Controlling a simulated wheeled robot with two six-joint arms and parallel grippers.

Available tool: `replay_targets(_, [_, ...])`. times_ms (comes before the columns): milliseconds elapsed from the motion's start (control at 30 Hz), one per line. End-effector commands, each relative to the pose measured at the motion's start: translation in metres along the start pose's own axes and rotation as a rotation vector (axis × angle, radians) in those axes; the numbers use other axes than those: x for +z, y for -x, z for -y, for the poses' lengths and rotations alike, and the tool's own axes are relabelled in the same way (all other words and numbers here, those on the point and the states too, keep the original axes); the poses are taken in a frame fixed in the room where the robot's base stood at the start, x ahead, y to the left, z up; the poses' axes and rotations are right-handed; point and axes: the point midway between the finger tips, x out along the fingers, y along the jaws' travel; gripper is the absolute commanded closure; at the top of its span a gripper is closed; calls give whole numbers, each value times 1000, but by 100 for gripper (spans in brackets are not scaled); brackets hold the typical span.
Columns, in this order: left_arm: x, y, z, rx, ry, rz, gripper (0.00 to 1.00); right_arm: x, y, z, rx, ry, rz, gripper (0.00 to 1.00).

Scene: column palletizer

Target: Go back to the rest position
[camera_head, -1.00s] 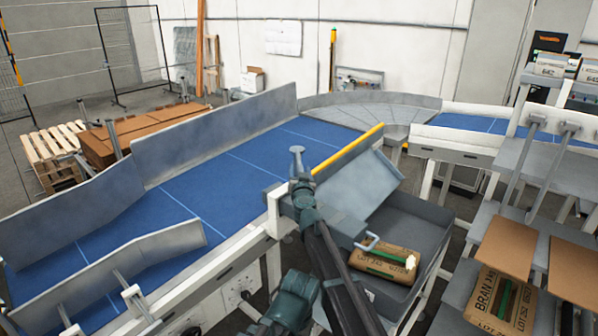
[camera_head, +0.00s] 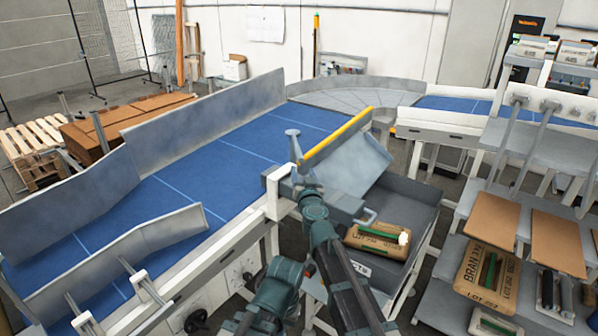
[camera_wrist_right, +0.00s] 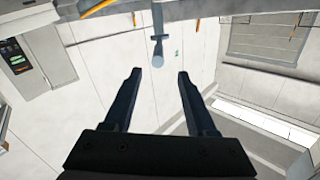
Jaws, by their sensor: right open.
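My right arm rises from the bottom middle of the head view. My right gripper (camera_head: 299,182) is at its far end by the white corner post of the conveyor, small and partly hidden by my wrist. In the right wrist view the two dark fingers (camera_wrist_right: 158,74) are spread apart with nothing between them. A grey T-shaped lever (camera_head: 293,142) stands beyond the gripper; it also shows ahead of the fingers in the wrist view (camera_wrist_right: 157,45). My left gripper is not in view.
The blue conveyor (camera_head: 190,175) with grey side guards runs behind my arm. A yellow-edged tilted plate (camera_head: 355,165) and a grey bin (camera_head: 415,212) holding a brown sack (camera_head: 365,240) are close on the right. Shelves with sacks and brown boards (camera_head: 492,222) stand farther right.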

Motion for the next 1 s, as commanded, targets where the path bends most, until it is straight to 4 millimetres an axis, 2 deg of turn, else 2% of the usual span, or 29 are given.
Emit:
replay_targets(200, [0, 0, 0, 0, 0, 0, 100, 0, 2, 1, -16, 3, 2, 43])
replay_targets(333, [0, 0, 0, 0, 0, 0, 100, 4, 18, 11, -128, 23, 33, 43])
replay_targets(433, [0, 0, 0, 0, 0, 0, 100, 24, 46, 21, -266, 50, 137, 43])
replay_targets(533, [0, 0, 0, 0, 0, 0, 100, 62, 83, 20, -368, 76, 331, 43])
replay_targets(633, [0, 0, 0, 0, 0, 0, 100, 106, 128, 0, -390, 94, 579, 43])
replay_targets(700, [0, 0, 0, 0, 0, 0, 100, 135, 164, -23, -353, 98, 762, 43])
replay_targets(800, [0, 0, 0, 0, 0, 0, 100, 164, 208, -57, -257, 95, 979, 43])
replay_targets(1000, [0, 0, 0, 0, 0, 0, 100, 187, 275, -111, -43, 77, 1249, 43])
